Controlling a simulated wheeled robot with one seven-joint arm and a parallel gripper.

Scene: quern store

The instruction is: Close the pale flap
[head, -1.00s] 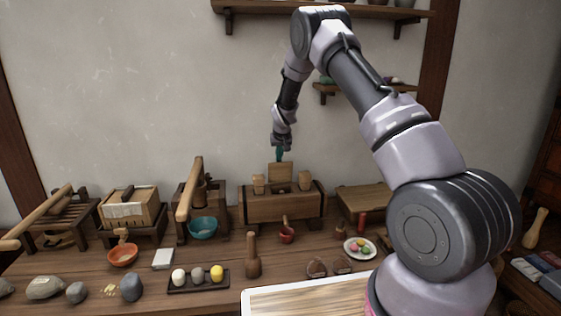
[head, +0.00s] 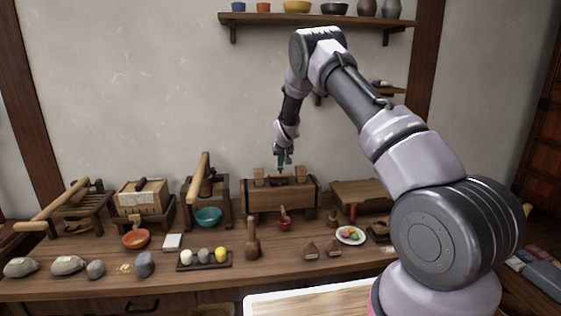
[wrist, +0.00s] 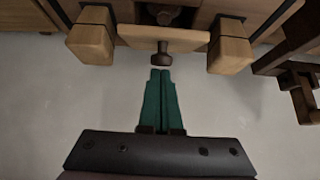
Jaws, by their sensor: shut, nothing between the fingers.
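The wooden box (head: 272,202) stands at the back of the table in the head view, with a wooden block on either side of its top. In the wrist view the pale flap (wrist: 185,41) lies between the two blocks, with a dark knob (wrist: 162,56) at its edge. In the head view the flap no longer stands up above the box, and its exact angle is hard to tell. My gripper (wrist: 161,73) has its teal fingers shut and empty, just short of the knob in the wrist view. It also shows above the box in the head view (head: 281,165).
A red cup (head: 284,223) and a wooden pestle (head: 252,240) stand in front of the box. A teal bowl (head: 208,217) sits to the left, a plate of sweets (head: 350,236) to the right. A shelf (head: 310,19) hangs above on the wall.

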